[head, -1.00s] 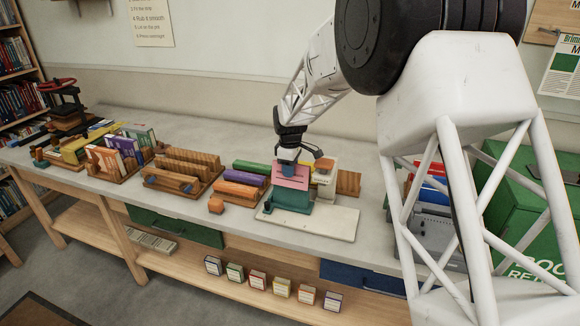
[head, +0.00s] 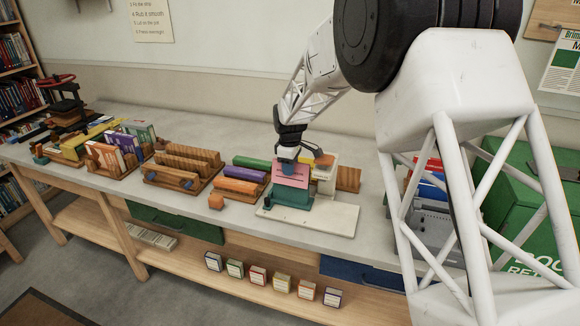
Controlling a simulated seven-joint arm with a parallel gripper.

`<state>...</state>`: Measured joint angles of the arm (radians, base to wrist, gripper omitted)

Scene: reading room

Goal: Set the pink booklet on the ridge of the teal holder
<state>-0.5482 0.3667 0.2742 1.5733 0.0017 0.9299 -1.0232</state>
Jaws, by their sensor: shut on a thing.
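The pink booklet (head: 291,174) shows in the head view just above the teal holder (head: 291,195), near the middle of the bench. My gripper (head: 288,163) is over the booklet, pointing down, and is shut on its upper part. The booklet's lower edge is at the top of the teal holder. I cannot tell whether it rests on the ridge. The holder stands on a pale board (head: 335,220). The ridge itself is mostly hidden behind the booklet.
A cream holder (head: 326,178) stands just right of the booklet. Green, purple and orange books (head: 242,180) lie to the left, with wooden racks (head: 185,168) further left. A grey box (head: 436,225) and green bin (head: 530,215) stand to the right. The board's right part is bare.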

